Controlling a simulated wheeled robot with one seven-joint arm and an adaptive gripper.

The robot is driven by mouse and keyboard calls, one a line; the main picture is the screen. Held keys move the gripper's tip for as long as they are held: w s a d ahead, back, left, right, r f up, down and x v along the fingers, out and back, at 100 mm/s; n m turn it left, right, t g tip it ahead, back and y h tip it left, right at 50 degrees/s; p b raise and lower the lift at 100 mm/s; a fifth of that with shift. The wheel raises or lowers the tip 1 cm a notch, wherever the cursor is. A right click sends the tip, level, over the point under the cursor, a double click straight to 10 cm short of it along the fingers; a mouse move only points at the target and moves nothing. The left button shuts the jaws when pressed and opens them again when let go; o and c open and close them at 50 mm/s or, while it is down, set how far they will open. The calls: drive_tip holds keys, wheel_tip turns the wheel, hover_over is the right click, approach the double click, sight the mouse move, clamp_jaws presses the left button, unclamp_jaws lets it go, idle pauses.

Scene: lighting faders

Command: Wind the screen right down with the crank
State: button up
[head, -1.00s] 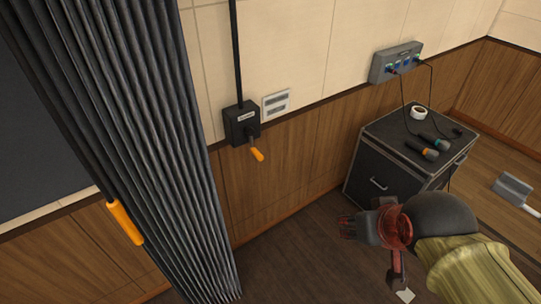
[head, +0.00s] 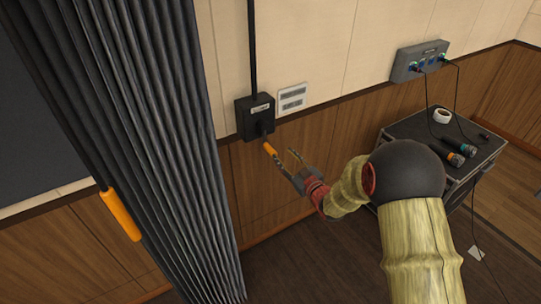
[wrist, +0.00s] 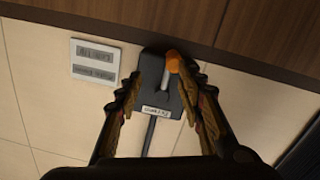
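The crank is a black wall box (head: 255,117) with a short arm and an orange handle (head: 270,149) that points down and right. A black rod rises from the box up the wall. My gripper (head: 285,163) is open just in front of the handle in the head view. In the wrist view the open fingers (wrist: 165,100) frame the labelled crank box (wrist: 158,98), and the orange handle (wrist: 174,63) lies beyond the fingertips, nearer the right one. I see no grip on it. The screen itself cannot be made out for certain.
A pleated dark curtain (head: 150,130) with an orange-handled pull rod (head: 121,214) hangs at left. A white wall plate (head: 292,98) is beside the box. A black case (head: 400,130) with microphones and tape stands at right, below a grey wall panel (head: 419,62).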

sight(270, 151)
drive_tip(key=shift+y, duration=0.6)
drive_tip(key=shift+w+a+f+b, duration=0.3)
drive_tip(key=shift+w+a+f, duration=0.05)
drive_tip(key=shift+w+a, duration=0.6)
drive_tip(key=shift+w+a+f+b, duration=0.3)
drive_tip(key=shift+w+a+b, duration=0.05)
drive_tip(key=shift+w+a, duration=0.65)
drive_tip(key=shift+w+a+f+b, duration=0.3)
drive_tip(key=shift+w+a+f, duration=0.05)
drive_tip(key=shift+w+a, duration=0.6)
drive_tip(key=shift+c, duration=0.2)
clamp_jaws()
